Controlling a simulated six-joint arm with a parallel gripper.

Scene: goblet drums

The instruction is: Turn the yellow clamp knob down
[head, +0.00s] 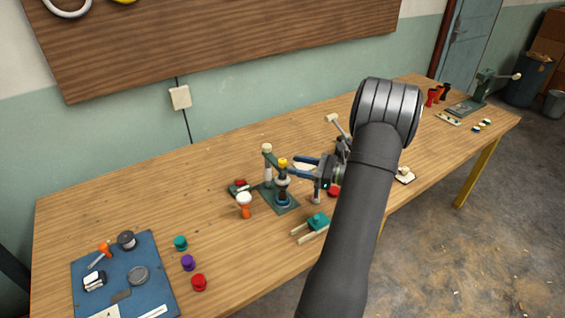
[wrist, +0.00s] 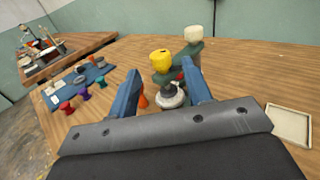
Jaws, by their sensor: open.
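The yellow clamp knob (head: 282,162) sits on top of a small green clamp stand (head: 284,203) in the middle of the workbench. A dark goblet drum (head: 283,189) stands upright below the knob on the stand's base. In the wrist view the yellow knob (wrist: 160,62) shows just beyond and between my fingertips, above a grey-white round part (wrist: 172,97). My gripper (head: 294,168) comes from the right with its blue fingers apart, close to the knob. In the wrist view my gripper (wrist: 161,78) is open and nothing is held. I cannot tell whether a finger touches the stand.
An orange-and-white goblet drum (head: 244,204) stands left of the clamp stand. A blue mat (head: 122,280) with small parts and several coloured pieces (head: 188,262) are at the left. The back left of the bench is clear.

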